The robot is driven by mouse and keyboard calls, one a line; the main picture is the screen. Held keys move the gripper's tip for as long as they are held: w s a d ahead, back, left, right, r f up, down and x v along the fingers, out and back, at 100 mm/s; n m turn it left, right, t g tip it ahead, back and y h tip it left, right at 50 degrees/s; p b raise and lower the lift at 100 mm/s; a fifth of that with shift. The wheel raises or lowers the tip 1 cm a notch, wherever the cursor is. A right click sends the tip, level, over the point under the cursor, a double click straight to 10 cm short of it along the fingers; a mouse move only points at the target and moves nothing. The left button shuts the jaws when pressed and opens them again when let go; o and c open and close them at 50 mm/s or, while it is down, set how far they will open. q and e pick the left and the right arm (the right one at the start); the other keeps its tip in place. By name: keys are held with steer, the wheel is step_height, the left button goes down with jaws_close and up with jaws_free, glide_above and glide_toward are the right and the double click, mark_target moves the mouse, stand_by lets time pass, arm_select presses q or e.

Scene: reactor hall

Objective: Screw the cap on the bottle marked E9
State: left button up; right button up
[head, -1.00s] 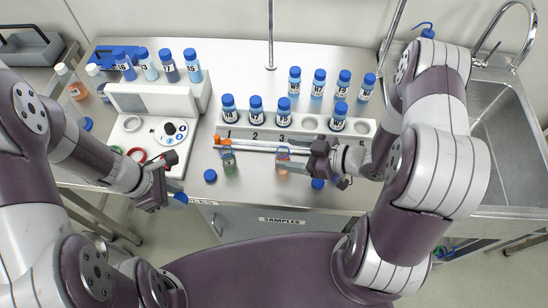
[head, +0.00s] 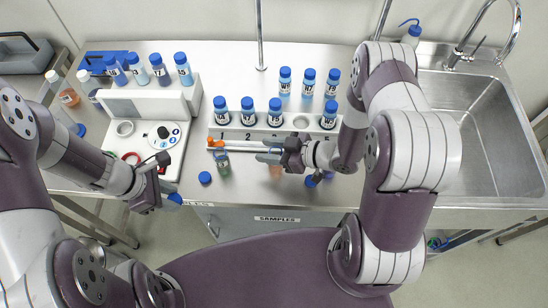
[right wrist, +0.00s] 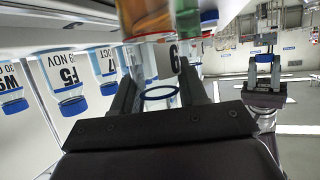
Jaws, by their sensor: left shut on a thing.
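My left gripper (head: 166,191) is shut on a small blue thing (head: 175,199), apparently a cap, in front of the bench's left part. My right gripper (head: 270,155) is over the bench beside an uncapped bottle with orange liquid (head: 276,172). In the right wrist view its fingers (right wrist: 158,95) stand apart, with a blue ring (right wrist: 160,92) showing between them. The orange bottle also shows there (right wrist: 148,16). A bottle with greenish liquid (head: 223,166) stands to its left. Blue caps lie on the bench, one at left (head: 205,178) and one by my right wrist (head: 311,182). I cannot read E9.
A white rack (head: 285,133) with several blue-capped bottles stands behind. More capped bottles stand at the back. A white device (head: 150,105) is at left, and a sink (head: 480,130) at right.

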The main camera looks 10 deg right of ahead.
steer(key=shift+r, duration=0.15)
step_height(320, 180, up, 10)
stand_by(1.1)
steer(key=shift+o, duration=1.4)
jaws_close()
steer(key=shift+f, duration=0.2)
